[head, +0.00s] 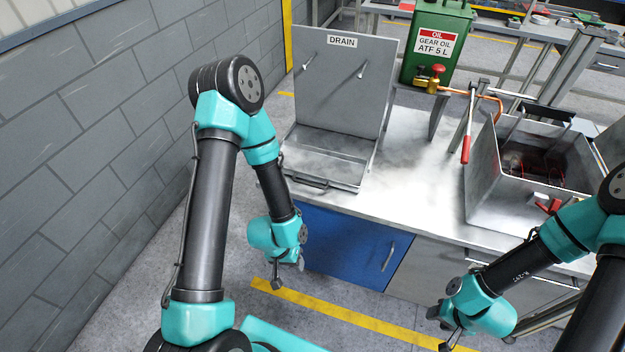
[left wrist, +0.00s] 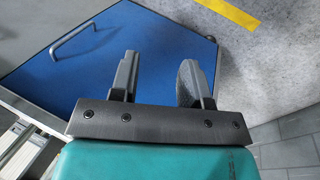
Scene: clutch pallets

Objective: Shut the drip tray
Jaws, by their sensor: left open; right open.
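The drip tray (head: 322,168) is a shallow grey metal tray with a dark handle (head: 310,183) on its front. It sits at the foot of the upright grey panel marked DRAIN (head: 345,75) and extends forward from it over the bench top. My left gripper (head: 288,275) is open and empty, below the tray and in front of the blue cabinet door; its two apart fingers show in the left wrist view (left wrist: 157,78). My right gripper (head: 449,334) is open and empty at the bottom right, low in front of the bench. The tray is outside the left wrist view.
A blue cabinet door (head: 340,245) with a bar handle is under the bench (head: 420,185). A green gear oil can (head: 437,45) with a brass tap stands behind right. A grey open metal box (head: 490,180) stands at right. A block wall (head: 90,130) closes the left.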

